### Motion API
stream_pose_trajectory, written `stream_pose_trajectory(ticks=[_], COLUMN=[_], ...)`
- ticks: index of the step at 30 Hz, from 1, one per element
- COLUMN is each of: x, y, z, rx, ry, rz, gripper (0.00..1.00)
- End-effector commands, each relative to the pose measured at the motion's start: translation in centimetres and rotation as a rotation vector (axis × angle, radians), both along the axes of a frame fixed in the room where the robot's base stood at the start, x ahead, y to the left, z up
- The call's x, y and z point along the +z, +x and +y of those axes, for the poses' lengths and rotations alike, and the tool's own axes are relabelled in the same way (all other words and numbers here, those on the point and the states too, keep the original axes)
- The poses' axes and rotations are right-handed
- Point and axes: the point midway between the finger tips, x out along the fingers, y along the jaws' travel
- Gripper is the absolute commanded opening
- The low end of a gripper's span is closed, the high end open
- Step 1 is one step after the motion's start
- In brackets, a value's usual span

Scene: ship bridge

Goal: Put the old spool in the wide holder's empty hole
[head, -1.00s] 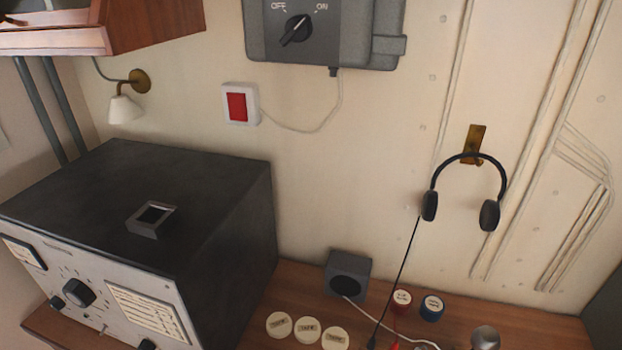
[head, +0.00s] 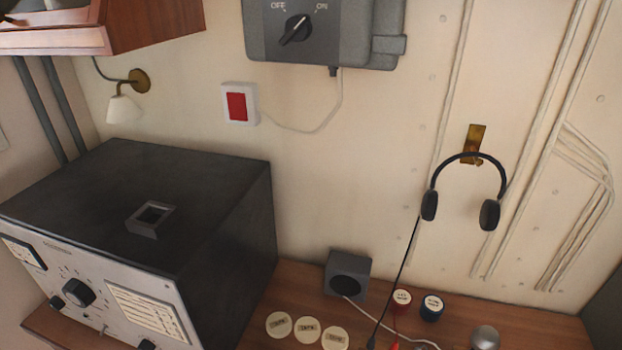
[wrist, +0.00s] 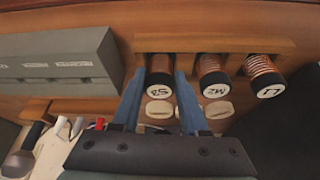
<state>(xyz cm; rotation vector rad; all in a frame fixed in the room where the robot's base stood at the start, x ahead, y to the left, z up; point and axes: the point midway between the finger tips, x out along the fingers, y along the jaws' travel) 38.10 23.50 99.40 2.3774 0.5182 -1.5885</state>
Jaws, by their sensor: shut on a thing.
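My gripper (wrist: 160,80) shows only in the wrist view. Its two blue fingers are shut on a dark-capped spool (wrist: 159,86) with copper winding and a white label that seems to read S8. This spool lines up with two similar labelled spools, a middle one (wrist: 214,84) and a right one (wrist: 266,80), under a wooden bar of a holder (wrist: 215,45). I cannot tell whether the held spool is seated in it. No empty hole is clearly visible. A smaller wooden piece (wrist: 36,110) shows at the left. The head view shows no spool, holder or gripper.
In the head view a black radio set (head: 190,190), a small grey speaker (head: 348,275) and round caps (head: 307,329) occupy the desk; headphones (head: 467,160) hang on the wall.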

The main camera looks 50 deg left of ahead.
Motion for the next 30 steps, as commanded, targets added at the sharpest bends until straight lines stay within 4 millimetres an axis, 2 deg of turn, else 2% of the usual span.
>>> stream_pose_trajectory(ticks=[29,30], x=[-0.11,-0.1], y=[0.04,0.03], z=[0.03,0.03], rx=[0.0,0.0], ry=[0.001,0.001], rz=[-0.002,-0.002], gripper=[0.0,0.47])
